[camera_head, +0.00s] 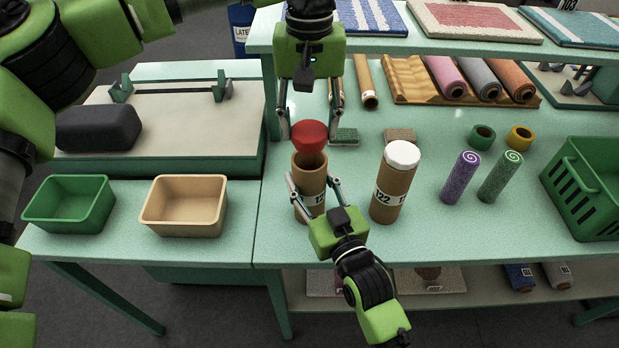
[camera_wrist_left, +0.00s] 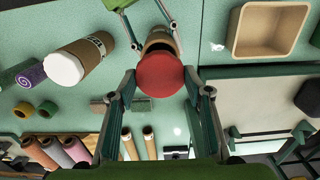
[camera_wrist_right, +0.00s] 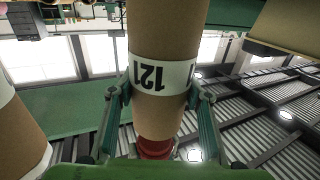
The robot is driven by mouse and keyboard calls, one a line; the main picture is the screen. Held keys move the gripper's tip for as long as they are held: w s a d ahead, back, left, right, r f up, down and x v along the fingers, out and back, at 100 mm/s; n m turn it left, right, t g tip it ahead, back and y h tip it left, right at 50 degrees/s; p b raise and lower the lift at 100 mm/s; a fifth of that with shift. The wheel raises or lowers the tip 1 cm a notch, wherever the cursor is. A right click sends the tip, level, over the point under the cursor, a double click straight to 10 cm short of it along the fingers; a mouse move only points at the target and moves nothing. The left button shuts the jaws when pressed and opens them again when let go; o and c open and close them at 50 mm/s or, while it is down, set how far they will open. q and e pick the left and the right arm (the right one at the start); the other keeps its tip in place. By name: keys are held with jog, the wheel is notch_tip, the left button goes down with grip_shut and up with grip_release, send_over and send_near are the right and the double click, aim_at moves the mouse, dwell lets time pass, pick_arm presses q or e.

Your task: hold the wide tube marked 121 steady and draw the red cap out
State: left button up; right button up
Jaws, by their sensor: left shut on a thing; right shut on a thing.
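The wide brown tube marked 121 (camera_head: 311,172) stands on the bench; its label shows clearly in the right wrist view (camera_wrist_right: 160,76). My right gripper (camera_head: 312,184) is shut around the tube from the front. The red cap (camera_head: 309,134) is at the top, above the tube's mouth, and also shows in the left wrist view (camera_wrist_left: 160,75). My left gripper (camera_head: 310,126) comes down from above and is shut on the cap. A dark opening of the tube shows beside the cap. I cannot tell whether the cap's lower part is fully clear of the tube.
A similar tube marked 122 with a white cap (camera_head: 395,185) stands close on the right. Purple (camera_head: 460,177) and green (camera_head: 500,176) rolls stand farther right, near a green basket (camera_head: 590,190). A tan bin (camera_head: 185,222) and a green bin (camera_head: 70,218) stand left.

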pick_arm(q)
jog(key=shift+r, duration=0.4)
jog(key=o, duration=0.5)
jog(key=shift+c, duration=1.3)
pick_arm(e)
jog(key=o, duration=1.2)
jog(key=shift+o, duration=0.2)
jog(key=v, duration=1.2)
jog(key=shift+d+f, duration=0.1)
